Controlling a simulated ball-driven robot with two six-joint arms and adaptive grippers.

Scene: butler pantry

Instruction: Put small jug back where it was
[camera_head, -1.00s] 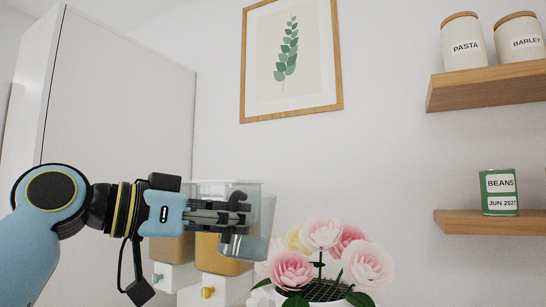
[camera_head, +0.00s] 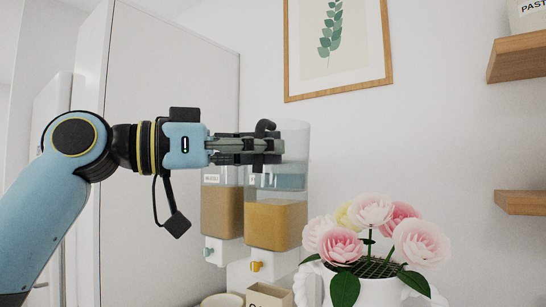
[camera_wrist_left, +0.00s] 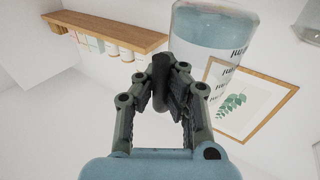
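The small jug (camera_head: 294,146) is clear with a bluish lower part. In the head view it is partly hidden by my left gripper (camera_head: 268,150), and it overlaps the right-hand dispenser in the picture. In the left wrist view the jug (camera_wrist_left: 212,42) shows lettering on its side, and its dark handle (camera_wrist_left: 160,80) sits between the fingers of my left gripper (camera_wrist_left: 162,92). The gripper is shut on this handle and holds the jug up in the air. My right gripper is not in view.
Two grain dispensers (camera_head: 275,222) with white bases stand below the jug. A white vase (camera_head: 380,291) with pink flowers stands to the right. A beige container (camera_head: 268,294) is at the bottom edge. A framed print (camera_head: 340,97) and wooden shelves (camera_head: 518,58) hang on the wall.

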